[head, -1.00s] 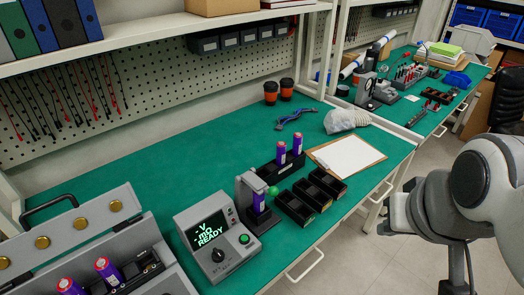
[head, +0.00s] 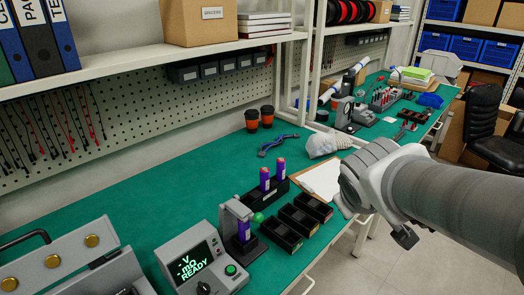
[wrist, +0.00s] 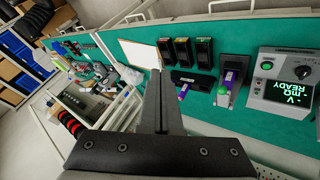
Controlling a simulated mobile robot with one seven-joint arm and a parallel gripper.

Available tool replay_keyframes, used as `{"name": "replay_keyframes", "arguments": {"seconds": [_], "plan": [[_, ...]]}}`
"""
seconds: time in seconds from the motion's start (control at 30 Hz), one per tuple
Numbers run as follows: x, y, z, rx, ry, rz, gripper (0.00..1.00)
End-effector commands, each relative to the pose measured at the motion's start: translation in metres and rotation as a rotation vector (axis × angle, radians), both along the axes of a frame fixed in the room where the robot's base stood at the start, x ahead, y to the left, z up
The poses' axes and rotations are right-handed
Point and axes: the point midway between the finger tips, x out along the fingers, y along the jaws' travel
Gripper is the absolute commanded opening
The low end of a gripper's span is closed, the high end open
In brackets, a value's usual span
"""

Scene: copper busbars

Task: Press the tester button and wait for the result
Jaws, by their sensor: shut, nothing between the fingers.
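The tester (head: 205,258) is a grey box at the front of the green bench, and its screen (head: 193,266) reads "-V", "-mΩ" and "READY". Its round green button (head: 231,270) sits right of the screen; the tester (wrist: 285,80) and button (wrist: 267,66) also show at the right of the wrist view. Beside it stands a fixture (head: 231,213) with a green ball knob (head: 258,217), holding a purple cell (head: 243,231). My gripper (wrist: 160,72) is shut and empty in the wrist view, well apart from the button. The fingers cannot be made out in the head view.
A black holder (head: 277,188) with two purple cells and several black bins (head: 298,220) stand right of the fixture. A clipboard (head: 320,178) lies behind my arm. A grey case (head: 60,262) is at the front left.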

Motion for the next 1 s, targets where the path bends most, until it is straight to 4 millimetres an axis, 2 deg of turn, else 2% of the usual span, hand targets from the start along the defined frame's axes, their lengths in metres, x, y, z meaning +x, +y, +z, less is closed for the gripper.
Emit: {"name": "replay_keyframes", "arguments": {"seconds": [0.03, 0.17, 0.2, 0.37, 0.5, 0.6, 0.7, 0.83, 1.0], "plan": [[0.018, 0.01, -0.018, -0.043, 0.003, 0.082, 0.0], [0.06, 0.048, -0.052, -0.125, -0.02, 0.33, 0.0], [0.07, 0.062, -0.065, -0.14, -0.023, 0.412, 0.0], [0.093, 0.131, -0.12, -0.139, -0.044, 0.752, 0.0], [0.09, 0.19, -0.162, -0.078, -0.065, 1.022, 0.0], [0.079, 0.222, -0.183, -0.024, -0.08, 1.17, 0.0], [0.069, 0.244, -0.195, 0.021, -0.094, 1.27, 0.0], [0.062, 0.256, -0.201, 0.051, -0.103, 1.331, 0.0], [0.06, 0.259, -0.201, 0.057, -0.106, 1.344, 0.0]]}}
